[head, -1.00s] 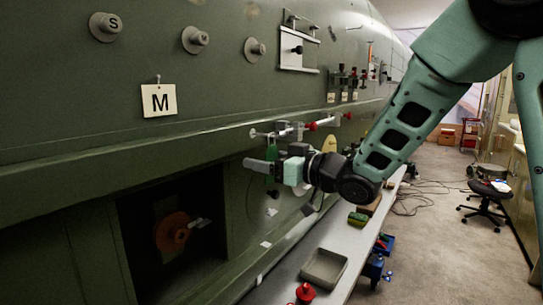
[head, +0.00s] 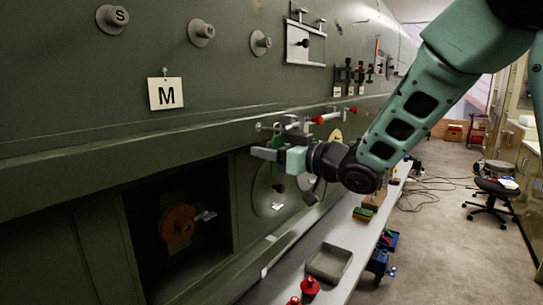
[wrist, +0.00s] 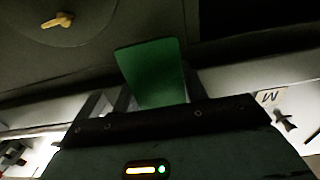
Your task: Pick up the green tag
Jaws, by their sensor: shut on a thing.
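The green tag (wrist: 150,70) is a flat green plate standing out from between my fingers in the wrist view. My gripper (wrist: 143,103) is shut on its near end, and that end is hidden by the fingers. In the head view my gripper (head: 266,153) is in front of the dark green fuselage wall, just below its ledge. A small green patch (head: 277,138) at the fingers looks like the tag, but it is too small to tell its exact tilt.
A rail with red-knobbed clamps (head: 318,120) runs just above my gripper. An open dark bay (head: 180,260) with an orange disc (head: 178,226) is at lower left. A bench below holds a grey tray (head: 328,262) and red pieces (head: 310,286).

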